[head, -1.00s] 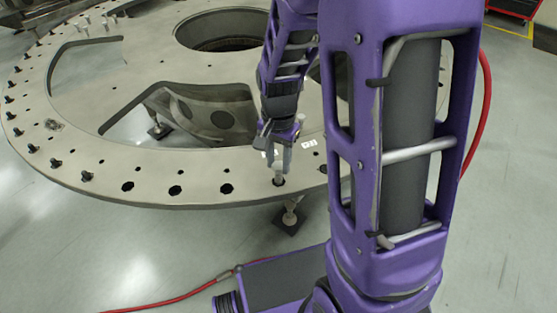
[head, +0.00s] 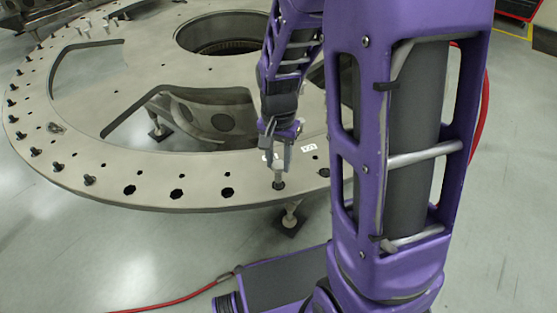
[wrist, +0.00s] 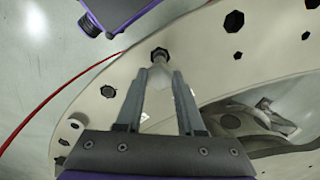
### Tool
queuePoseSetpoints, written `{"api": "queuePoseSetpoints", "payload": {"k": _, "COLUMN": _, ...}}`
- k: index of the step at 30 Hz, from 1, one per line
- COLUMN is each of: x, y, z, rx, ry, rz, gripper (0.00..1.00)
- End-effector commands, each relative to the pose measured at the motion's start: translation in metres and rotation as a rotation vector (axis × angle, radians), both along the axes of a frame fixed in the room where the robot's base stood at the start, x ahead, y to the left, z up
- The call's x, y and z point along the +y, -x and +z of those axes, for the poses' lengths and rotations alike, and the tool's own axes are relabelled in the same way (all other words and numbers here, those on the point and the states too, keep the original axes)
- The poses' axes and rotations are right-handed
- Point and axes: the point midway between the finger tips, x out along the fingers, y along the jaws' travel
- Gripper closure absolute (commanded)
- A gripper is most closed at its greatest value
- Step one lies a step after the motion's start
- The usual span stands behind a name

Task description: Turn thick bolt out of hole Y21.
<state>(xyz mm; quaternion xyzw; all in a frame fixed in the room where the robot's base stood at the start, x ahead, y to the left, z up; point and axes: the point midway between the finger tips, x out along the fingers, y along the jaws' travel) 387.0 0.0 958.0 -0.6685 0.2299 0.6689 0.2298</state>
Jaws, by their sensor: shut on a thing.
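The thick bolt (head: 279,179) is a light grey metal cylinder standing upright at a dark hole near the front rim of the large turret plate (head: 120,165). My gripper (head: 277,168) comes down over it from above, with a finger on each side. In the wrist view the pale shaft of the bolt (wrist: 155,82) lies between the two grey fingers of my gripper (wrist: 160,78), which are shut on it. Its far end meets the dark hole. How deep it sits in the hole is hidden. White labels (head: 309,148) lie beside the gripper, too small to read surely.
Empty dark holes (head: 227,192) run along the rim to the left, then several black bolts (head: 89,180). Pale bolts (head: 83,27) stand at the far left of the plate. A red hose (head: 180,299) lies on the floor.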

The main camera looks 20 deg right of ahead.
Motion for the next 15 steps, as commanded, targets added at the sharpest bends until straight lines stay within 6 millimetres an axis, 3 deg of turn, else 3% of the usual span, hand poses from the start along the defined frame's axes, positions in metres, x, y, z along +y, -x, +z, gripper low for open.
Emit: {"api": "queuePoseSetpoints", "payload": {"k": 15, "x": 0.000, "y": -0.001, "z": 0.032, "rx": -0.004, "ry": 0.000, "rz": 0.000, "gripper": 1.00}}
